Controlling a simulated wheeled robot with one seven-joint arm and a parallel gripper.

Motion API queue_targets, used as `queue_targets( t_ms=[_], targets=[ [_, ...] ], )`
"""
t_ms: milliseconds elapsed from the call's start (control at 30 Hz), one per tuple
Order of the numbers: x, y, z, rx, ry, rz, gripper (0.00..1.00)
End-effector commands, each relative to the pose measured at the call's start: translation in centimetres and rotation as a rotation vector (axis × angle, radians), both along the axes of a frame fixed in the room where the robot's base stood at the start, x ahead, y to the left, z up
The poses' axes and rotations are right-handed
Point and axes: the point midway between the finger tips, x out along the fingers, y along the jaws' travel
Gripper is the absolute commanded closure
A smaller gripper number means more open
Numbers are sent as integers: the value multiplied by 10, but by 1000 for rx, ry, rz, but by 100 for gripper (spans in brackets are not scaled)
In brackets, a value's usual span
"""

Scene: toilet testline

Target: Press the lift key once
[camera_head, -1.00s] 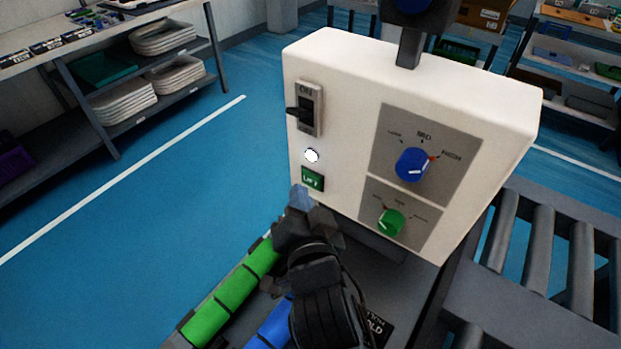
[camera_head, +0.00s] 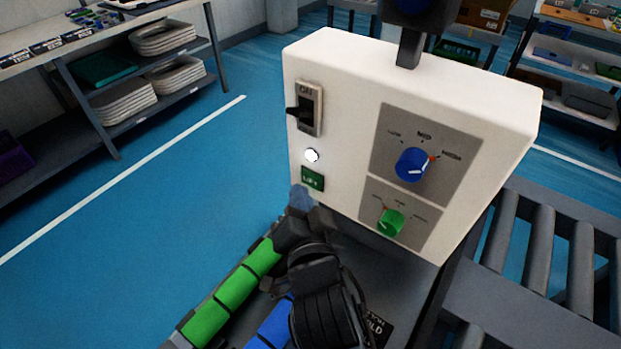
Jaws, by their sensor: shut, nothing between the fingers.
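The lift key, a green square labelled "LIFT" (camera_head: 312,179), is on the lower left of the white control box's front (camera_head: 345,135). A small round white light or button (camera_head: 311,155) sits just above it. My gripper (camera_head: 300,197) is shut and empty, its bluish tip just below the lift key in the picture. I cannot tell whether the tip touches the panel.
A black ON switch (camera_head: 304,112), a blue knob (camera_head: 411,164) and a green knob (camera_head: 391,222) are on the same panel. Shelves with trays (camera_head: 125,98) stand at back left.

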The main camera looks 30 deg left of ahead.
Motion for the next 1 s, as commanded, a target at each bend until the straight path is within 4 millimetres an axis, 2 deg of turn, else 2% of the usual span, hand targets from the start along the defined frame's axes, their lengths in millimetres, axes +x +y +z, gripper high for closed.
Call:
queue_targets(
  t_ms=[1000],
  targets=[
    [9,-1,0,0,0,0,100]
  ],
)
